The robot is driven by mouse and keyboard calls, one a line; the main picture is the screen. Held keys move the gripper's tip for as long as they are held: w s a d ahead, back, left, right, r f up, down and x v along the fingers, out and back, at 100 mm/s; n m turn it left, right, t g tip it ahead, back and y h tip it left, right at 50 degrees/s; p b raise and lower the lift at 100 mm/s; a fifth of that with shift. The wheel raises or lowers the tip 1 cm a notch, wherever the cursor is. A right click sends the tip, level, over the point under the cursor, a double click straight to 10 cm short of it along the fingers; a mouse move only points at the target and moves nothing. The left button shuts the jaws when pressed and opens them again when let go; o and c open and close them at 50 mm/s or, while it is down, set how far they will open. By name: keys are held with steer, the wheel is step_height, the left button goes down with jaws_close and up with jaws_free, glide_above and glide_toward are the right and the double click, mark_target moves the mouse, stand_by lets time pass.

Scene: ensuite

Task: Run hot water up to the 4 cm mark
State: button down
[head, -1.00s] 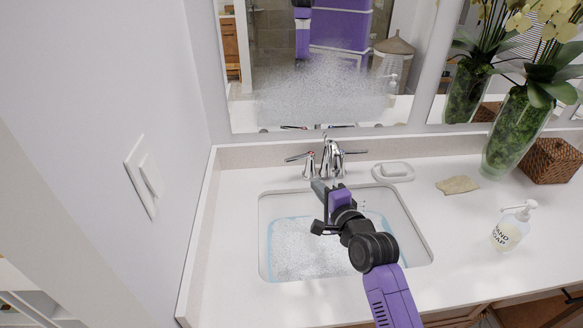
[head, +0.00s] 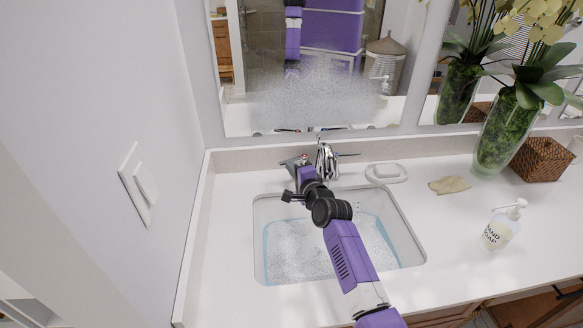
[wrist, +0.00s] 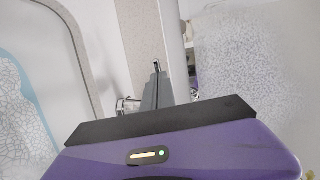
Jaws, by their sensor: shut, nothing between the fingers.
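The sink basin (head: 405,225) is set in the white counter and holds pale, rippled water (head: 300,250). A light blue band (head: 266,250) shows along the water's edge; I cannot read any mark. The chrome faucet (head: 327,160) stands behind the basin, its right lever visible. A small red dot shows by the left handle, which my gripper largely hides in the head view. My gripper (head: 290,163) is shut and empty at the left handle. In the wrist view its grey fingers (wrist: 157,88) are together beside a chrome piece (wrist: 128,104). Contact and a running stream cannot be made out.
A soap dish (head: 386,173), a beige cloth (head: 449,185), a soap bottle (head: 500,228) and a plant vase (head: 497,130) stand right of the basin. The mirror (head: 310,95) behind is fogged low down. A wall (head: 90,130) closes the left side.

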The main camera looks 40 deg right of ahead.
steer(key=shift+w, duration=0.15)
steer(key=shift+w+a, duration=0.1)
steer(key=shift+w, duration=1)
steer(key=shift+r, duration=0.1)
steer(key=shift+s+a, duration=0.1)
